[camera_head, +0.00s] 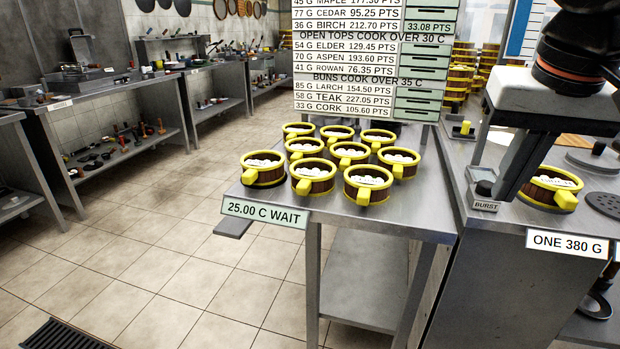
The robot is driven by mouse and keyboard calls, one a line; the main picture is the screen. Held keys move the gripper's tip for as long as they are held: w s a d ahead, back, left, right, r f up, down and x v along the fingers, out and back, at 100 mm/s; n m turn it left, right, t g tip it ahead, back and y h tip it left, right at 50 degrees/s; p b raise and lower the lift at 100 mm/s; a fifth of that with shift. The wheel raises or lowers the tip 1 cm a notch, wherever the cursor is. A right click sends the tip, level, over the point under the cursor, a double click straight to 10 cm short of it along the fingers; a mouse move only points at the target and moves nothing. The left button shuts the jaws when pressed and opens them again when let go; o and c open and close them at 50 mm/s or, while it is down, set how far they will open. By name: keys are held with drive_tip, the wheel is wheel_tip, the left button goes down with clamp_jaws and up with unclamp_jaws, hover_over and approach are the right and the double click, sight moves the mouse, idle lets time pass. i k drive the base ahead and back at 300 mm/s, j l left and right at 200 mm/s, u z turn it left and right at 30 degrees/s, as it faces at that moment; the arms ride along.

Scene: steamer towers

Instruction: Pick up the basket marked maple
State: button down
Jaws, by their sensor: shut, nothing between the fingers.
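Several round wooden baskets with yellow rims and handles, holding white buns, stand on the metal table; one is at the front left (263,170), one at the front middle (314,178), one at the front right (368,186). I cannot read a maple mark on any of them. The board (375,60) behind lists MAPLE in its cut-off top row. Another such basket (550,188) stands on the right counter. My gripper (508,194) hangs at the right, shut and empty, fingers pointing down, apart from the table baskets and left of that basket in the picture.
The table's front tag (264,213) reads 25.00 C WAIT. A BURST button (485,194) sits on the right counter near my fingers; a tag (568,243) there reads ONE 380 G. Stacked baskets (460,85) stand behind. Open tiled floor (150,240) lies left.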

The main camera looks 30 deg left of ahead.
sight(311, 176)
drive_tip(key=u, duration=1.15)
